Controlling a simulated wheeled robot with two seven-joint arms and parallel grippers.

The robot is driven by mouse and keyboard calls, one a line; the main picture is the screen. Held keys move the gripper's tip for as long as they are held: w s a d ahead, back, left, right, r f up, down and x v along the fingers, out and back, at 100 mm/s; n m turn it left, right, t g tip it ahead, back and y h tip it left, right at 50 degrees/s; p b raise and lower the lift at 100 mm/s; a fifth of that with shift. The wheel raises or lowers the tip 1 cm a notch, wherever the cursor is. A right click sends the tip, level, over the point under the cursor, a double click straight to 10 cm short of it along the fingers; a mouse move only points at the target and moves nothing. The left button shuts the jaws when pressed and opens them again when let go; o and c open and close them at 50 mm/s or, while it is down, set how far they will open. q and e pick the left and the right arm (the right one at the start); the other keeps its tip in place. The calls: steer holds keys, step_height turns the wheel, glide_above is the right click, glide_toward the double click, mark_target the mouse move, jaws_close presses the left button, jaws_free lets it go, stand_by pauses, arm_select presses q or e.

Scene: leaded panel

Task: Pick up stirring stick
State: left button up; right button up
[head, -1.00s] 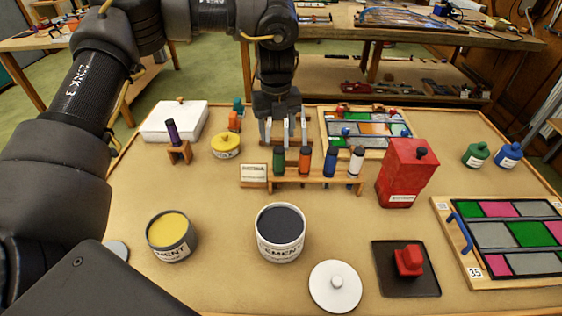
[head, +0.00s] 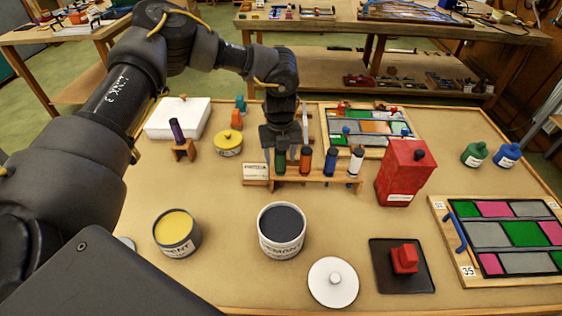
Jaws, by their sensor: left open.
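A wooden rack (head: 318,181) with a small label card (head: 256,171) stands mid-table. It holds a row of upright handled tools: green (head: 279,162), orange (head: 305,160), blue (head: 331,161) and pale with a dark top (head: 355,161). I cannot tell which of these, if any, is the stirring stick; the card is too small to read. My left gripper (head: 294,150) is open and points down just behind the rack, near the green and orange handles. Its fingertips are partly hidden by the handles; I cannot tell if they touch. My right gripper is not in view.
In front stand a yellow-filled can (head: 177,235) and a dark-filled cement can (head: 281,231), with a white lid (head: 333,283) nearby. A red box (head: 403,172) stands right of the rack.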

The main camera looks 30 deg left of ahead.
arm_select(q)
steer(key=shift+s+r, duration=0.1)
steer(key=shift+c, duration=0.5)
steer(key=c, duration=0.7)
steer(key=shift+c, duration=1.3)
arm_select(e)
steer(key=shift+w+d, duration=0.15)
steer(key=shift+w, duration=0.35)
